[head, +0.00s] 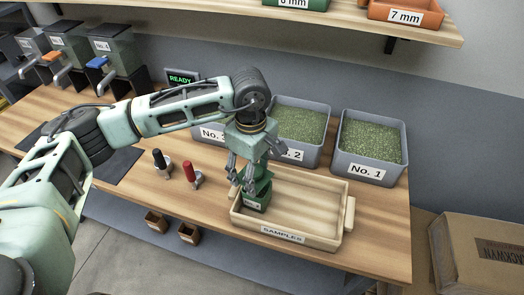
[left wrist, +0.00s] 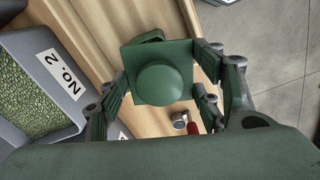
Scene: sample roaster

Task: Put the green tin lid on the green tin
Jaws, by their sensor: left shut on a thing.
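The green tin lid (left wrist: 163,80) is a square plate with a round knob, seen from above in the left wrist view. My left gripper (head: 246,183) is shut on it by opposite edges; it also shows in the left wrist view (left wrist: 165,62). The green tin (head: 257,197) stands in the left end of the wooden samples tray, right below the gripper, with a white label on its front. Part of a green edge, probably the tin, shows past the lid in the left wrist view. I cannot tell whether lid and tin touch. My right gripper is not in view.
The samples tray (head: 283,237) is otherwise empty. Grey bins No. 2 (head: 318,155) and No. 1 (head: 372,170) stand behind it. Black-handled (head: 160,160) and red-handled (head: 190,173) tools stand to its left. A cardboard box (head: 480,255) is at the right.

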